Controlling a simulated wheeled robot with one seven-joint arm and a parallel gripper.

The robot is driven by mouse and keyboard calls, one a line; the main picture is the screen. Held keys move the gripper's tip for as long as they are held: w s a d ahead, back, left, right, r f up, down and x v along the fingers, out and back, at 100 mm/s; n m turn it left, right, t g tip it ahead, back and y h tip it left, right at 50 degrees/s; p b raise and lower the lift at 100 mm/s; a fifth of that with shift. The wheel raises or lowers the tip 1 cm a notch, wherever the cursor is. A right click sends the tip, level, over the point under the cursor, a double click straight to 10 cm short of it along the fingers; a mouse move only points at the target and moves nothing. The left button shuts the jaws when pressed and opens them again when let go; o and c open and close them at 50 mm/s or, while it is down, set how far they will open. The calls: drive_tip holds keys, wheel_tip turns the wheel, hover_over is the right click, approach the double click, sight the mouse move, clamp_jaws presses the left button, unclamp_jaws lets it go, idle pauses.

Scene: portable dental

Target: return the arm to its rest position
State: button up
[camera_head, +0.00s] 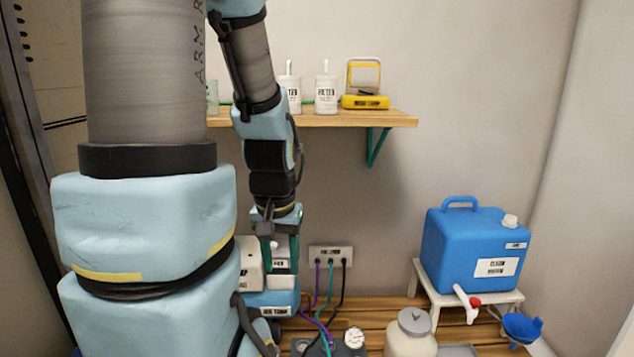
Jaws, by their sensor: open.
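My arm comes down from the upper left and fills much of the left side of the view. My gripper (281,252) points down in front of the wall, below the shelf. Its two green fingers are apart. A white item with a dark label (281,270) shows right at and behind the fingers, on top of a blue unit (272,303). I cannot tell whether the fingers touch it. My large arm links hide what lies to the left.
A wooden shelf (350,119) holds white filter bottles (325,94) and a yellow device (365,101). On the wooden counter (393,310) are a blue water container (470,238) on a white stand (428,287), a lidded jar (410,338) and a blue funnel (520,328). Cables hang from a wall outlet (330,253).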

wheel_tip(320, 180, up, 28)
drive_tip(key=p, duration=2.8)
drive_tip(key=shift+s+r, duration=0.15)
drive_tip(key=shift+s, duration=0.2)
